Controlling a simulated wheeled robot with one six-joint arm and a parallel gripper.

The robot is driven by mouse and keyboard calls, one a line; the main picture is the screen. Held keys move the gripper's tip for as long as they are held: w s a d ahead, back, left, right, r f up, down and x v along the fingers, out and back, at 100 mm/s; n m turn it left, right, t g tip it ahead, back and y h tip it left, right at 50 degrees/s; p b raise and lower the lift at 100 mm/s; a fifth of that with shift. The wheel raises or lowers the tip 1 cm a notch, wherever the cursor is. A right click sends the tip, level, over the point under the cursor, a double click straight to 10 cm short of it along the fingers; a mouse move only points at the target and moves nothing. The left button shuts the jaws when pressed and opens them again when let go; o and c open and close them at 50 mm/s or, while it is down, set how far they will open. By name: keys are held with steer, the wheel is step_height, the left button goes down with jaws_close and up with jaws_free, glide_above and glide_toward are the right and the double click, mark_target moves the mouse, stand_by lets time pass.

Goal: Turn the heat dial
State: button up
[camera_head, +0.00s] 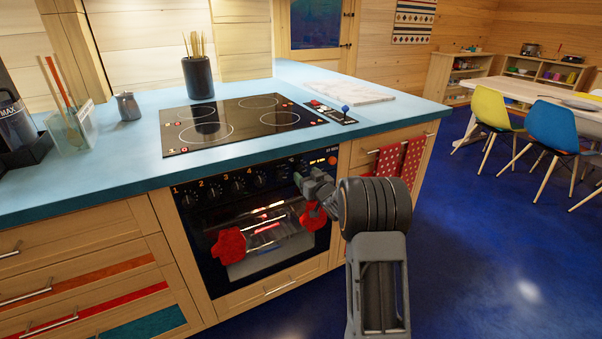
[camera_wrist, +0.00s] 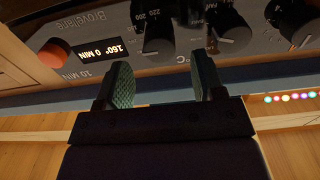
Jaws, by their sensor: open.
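In the wrist view, a dark dial marked with 200, 220 and a °C sign (camera_wrist: 155,34) sits on the oven's control panel; by its markings it is the heat dial. My gripper (camera_wrist: 163,76) is open and empty, its two green-padded fingers pointing at the panel. The heat dial shows roughly between the fingers and beyond their tips; I cannot tell whether they touch it. In the head view, my gripper (camera_head: 300,180) is at the right part of the oven front (camera_head: 207,240) and hides part of the panel.
A dial by the word FAN (camera_wrist: 229,27) and another dial (camera_wrist: 292,18) sit beside the heat dial. The display (camera_wrist: 100,50) reads 160° 0 MIN, near an orange button (camera_wrist: 53,54). Red mitts (camera_head: 230,246) hang below the panel. Red towels (camera_head: 400,160) hang right.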

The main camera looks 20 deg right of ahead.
mark_target(302, 171)
steer(key=shift+w+a, duration=0.15)
steer(key=shift+w, duration=0.85)
steer(key=shift+w+a, duration=0.1)
steer(key=shift+w, duration=0.85)
steer(key=shift+c, duration=0.3)
steer(key=c, duration=0.9)
steer(key=shift+r+m, duration=0.1)
steer(key=shift+m, duration=0.2)
steer(key=shift+m+p, duration=1)
steer(key=shift+m, duration=0.2)
steer(key=shift+d+m+p, duration=0.1)
steer(key=shift+m+p, duration=0.6)
steer(key=shift+m, duration=0.7)
